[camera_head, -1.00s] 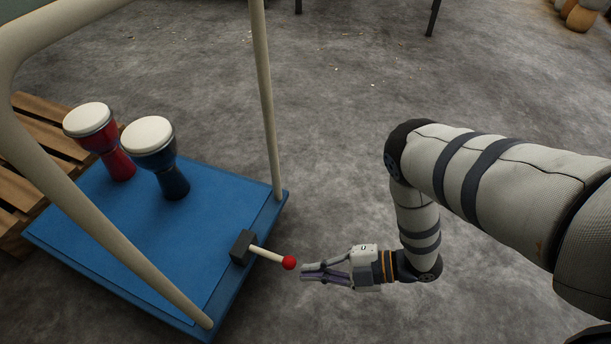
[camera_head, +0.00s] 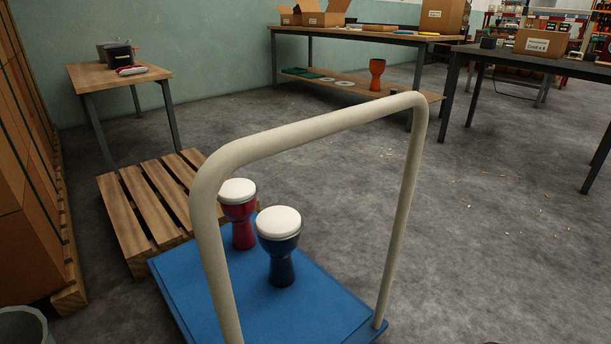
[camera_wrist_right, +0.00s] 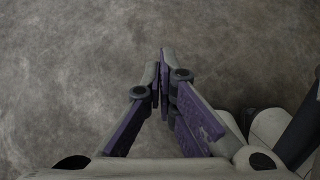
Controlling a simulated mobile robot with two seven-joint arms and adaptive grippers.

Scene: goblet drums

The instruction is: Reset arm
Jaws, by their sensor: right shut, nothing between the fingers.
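My right gripper (camera_wrist_right: 161,75) shows in the right wrist view, pointing over bare grey floor. Its purple-lined fingers are together with nothing between them. Neither gripper is in the head view. In the head view a red goblet drum (camera_head: 241,215) and a dark blue goblet drum (camera_head: 281,248) stand upright on a blue platform cart (camera_head: 315,305), seen through its cream handle (camera_head: 300,128). The mallet is not in view.
A wooden pallet (camera_head: 148,205) lies beside the cart. A small table (camera_head: 118,78) stands at the back left, a workbench (camera_head: 350,34) with boxes at the back, and a dark table (camera_head: 530,62) at the right. Floor right of the cart is clear.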

